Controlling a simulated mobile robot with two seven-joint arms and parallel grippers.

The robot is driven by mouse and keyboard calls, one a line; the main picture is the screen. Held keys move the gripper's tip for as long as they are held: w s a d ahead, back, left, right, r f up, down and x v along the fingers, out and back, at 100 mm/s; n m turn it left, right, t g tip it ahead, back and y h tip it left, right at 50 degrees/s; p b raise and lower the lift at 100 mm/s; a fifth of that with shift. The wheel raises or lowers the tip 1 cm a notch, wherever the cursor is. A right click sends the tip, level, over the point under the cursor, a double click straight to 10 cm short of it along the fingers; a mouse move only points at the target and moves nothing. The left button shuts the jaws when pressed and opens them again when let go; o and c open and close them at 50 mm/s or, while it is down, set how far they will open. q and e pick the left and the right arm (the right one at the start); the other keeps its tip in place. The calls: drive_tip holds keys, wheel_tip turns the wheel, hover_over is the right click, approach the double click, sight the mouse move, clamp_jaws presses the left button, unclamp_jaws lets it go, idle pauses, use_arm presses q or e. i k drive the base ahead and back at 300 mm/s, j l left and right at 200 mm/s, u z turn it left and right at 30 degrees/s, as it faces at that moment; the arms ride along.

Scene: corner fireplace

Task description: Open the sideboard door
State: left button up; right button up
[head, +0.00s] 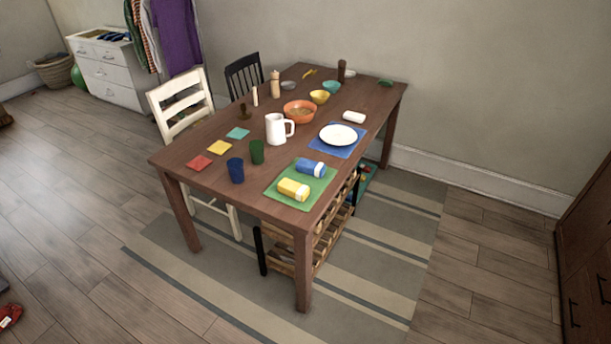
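A dark brown wooden cabinet (580,235), which looks like the sideboard, stands at the right edge and is cut off by the frame. Its front has black bar handles, one low on the left panel (573,313) and one at the frame edge (603,288). The front panels that show look shut. Most of the cabinet is out of view. Neither of my grippers is in view.
A brown dining table (215,165) with dishes, cups and mats stands mid-view on a striped rug (375,285). A white chair (185,105) and a black chair (243,75) are beside it. A white dresser (110,70) is back left. Floor between rug and cabinet (490,290) is clear.

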sight(586, 227)
drive_tip(key=z, duration=1.8)
drive_tip(key=i+j+u, duration=0.4)
drive_tip(key=i, duration=0.2)
drive_tip(key=i+u, duration=0.45)
drive_tip(key=i, duration=1.1)
drive_tip(key=i+z, duration=0.2)
drive_tip(key=i, duration=0.3)
drive_tip(key=i+j+z, duration=0.15)
drive_tip(key=i, duration=0.35)
drive_tip(key=i+j+z, duration=0.2)
drive_tip(key=i, duration=0.3)
drive_tip(key=i+j+z, duration=0.15)
drive_tip(key=i+z, duration=0.2)
drive_tip(key=i+j+z, duration=0.45)
drive_tip(key=z, duration=0.2)
drive_tip(key=i+j+z, duration=0.2)
drive_tip(key=i, duration=0.15)
drive_tip(key=i+j+z, duration=0.25)
drive_tip(key=i, duration=0.1)
